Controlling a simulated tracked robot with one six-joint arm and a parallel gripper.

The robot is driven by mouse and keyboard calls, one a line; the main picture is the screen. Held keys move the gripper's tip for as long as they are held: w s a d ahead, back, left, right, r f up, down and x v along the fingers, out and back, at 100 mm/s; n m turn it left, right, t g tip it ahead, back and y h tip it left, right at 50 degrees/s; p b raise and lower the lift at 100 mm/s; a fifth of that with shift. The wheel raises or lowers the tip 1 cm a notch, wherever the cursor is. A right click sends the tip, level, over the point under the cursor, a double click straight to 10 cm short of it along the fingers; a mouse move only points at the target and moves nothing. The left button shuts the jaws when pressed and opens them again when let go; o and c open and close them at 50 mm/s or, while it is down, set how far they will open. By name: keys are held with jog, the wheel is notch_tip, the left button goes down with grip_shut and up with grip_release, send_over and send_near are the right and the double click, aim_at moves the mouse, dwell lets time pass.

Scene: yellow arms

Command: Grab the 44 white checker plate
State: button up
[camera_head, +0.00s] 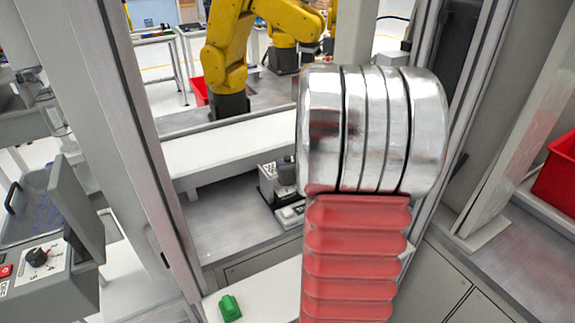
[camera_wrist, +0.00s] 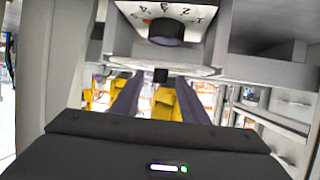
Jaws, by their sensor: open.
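No plate marked 44 and no white checker plate can be made out in either view. My gripper (camera_wrist: 155,84) shows in the wrist view, with two dark fingers reaching forward, apart, and nothing visible held between them. A panel with a black knob (camera_wrist: 167,31) hangs upside down in the picture above the fingers. Yellow machine parts show blurred beyond and between the fingers. In the head view my gripper is not visible; a large silver cylinder and red ribbed part, which appear to be mine, block the middle and right.
The head view shows a yellow robot arm (camera_head: 226,50) behind a white ledge (camera_head: 225,150). A control box with a black knob (camera_head: 38,257) is at left. A green object (camera_head: 230,308) lies on a white surface below. A red bin (camera_head: 560,172) is at right. Grey posts frame the opening.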

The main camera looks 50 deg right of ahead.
jog(key=shift+w+d, duration=0.1)
jog(key=shift+w, duration=0.05)
jog(key=shift+c, duration=0.4)
grip_shut()
dwell(0.4)
